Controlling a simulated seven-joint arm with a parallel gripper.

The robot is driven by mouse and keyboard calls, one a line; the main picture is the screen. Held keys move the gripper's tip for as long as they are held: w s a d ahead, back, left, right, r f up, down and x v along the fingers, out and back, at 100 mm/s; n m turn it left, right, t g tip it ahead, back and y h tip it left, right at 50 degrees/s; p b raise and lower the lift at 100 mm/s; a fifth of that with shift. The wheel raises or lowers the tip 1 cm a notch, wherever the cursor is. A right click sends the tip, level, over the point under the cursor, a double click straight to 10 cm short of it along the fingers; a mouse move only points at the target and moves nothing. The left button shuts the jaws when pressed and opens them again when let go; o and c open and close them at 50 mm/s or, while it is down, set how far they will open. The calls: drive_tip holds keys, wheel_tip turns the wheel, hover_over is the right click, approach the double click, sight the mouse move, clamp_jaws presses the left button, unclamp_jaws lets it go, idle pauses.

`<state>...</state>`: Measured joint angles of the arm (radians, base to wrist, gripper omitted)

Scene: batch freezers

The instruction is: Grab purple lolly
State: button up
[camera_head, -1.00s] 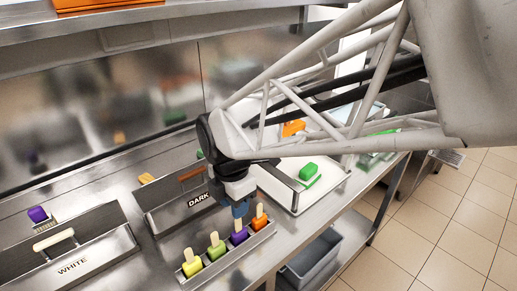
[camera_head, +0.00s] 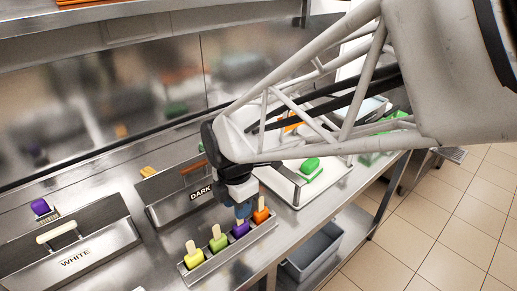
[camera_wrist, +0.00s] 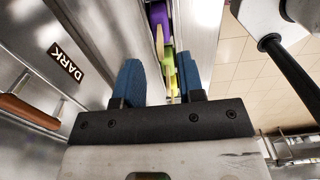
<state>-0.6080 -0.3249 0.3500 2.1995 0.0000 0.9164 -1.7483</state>
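The purple lolly (camera_head: 240,229) stands stick-up in a metal rack (camera_head: 207,268), between a green lolly (camera_head: 218,241) and an orange lolly (camera_head: 261,216). A yellow lolly (camera_head: 193,260) stands at the near end. My gripper (camera_head: 243,210) points down at the purple lolly's stick and partly hides it. In the wrist view the blue fingers (camera_wrist: 160,78) are apart, with nothing clamped between them. A purple piece (camera_wrist: 159,14) and a green one (camera_wrist: 167,52) show beyond the gap. I cannot tell whether the stick is between the fingers.
A bin marked DARK (camera_head: 165,206) stands close behind the rack, and one marked WHITE (camera_head: 108,247) to the left. Another purple lolly (camera_head: 41,207) lies at far left. A white tray with a green item (camera_head: 310,165) is to the right. A grey tub (camera_head: 313,254) sits below.

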sight(240, 224)
drive_tip(key=shift+w+d+f, duration=0.1)
drive_tip(key=shift+f, duration=1.2)
drive_tip(key=shift+d+f, duration=0.1)
drive_tip(key=shift+f, duration=1.2)
drive_tip(key=shift+c, duration=0.2)
clamp_jaws()
